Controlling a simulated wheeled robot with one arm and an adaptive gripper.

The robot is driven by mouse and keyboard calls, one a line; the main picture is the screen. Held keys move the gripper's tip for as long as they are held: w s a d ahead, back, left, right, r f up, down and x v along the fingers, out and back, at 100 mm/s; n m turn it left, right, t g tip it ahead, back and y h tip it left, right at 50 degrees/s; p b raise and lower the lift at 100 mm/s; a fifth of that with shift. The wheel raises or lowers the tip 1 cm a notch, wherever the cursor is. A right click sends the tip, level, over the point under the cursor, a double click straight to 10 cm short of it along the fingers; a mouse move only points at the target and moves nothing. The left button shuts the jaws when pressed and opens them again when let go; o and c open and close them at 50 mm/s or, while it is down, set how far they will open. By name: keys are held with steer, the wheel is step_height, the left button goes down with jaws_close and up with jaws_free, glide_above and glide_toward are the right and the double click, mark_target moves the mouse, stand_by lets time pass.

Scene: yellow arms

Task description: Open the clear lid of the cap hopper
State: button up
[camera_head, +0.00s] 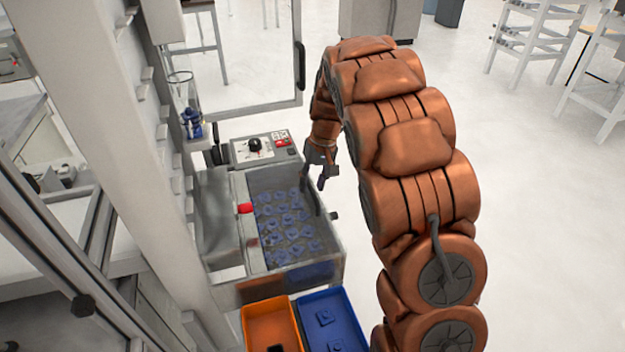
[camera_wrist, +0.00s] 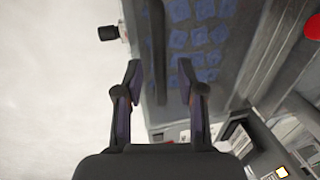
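The cap hopper (camera_head: 337,262) is a grey box with several blue caps (camera_head: 285,215) inside. The clear lid is hard to make out; it seems to lie flat over the caps. A dark bar handle (camera_head: 309,192) runs along the hopper's right side. My gripper (camera_head: 321,182) is above that side, near the handle's far end. In the wrist view my gripper (camera_wrist: 160,78) is open, its two fingers apart. The dark handle (camera_wrist: 158,45) shows between the fingertips in the picture. I cannot tell whether either finger touches it.
A control panel (camera_head: 262,147) with a black knob and red button stands behind the hopper. An orange bin (camera_head: 272,325) and a blue bin (camera_head: 331,322) are in front. A small black knob (camera_wrist: 107,33) sticks out from the hopper's side. Open floor (camera_head: 550,220) lies right.

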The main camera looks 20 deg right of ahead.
steer(key=shift+c, duration=0.2)
jaws_close()
stand_by(0.5)
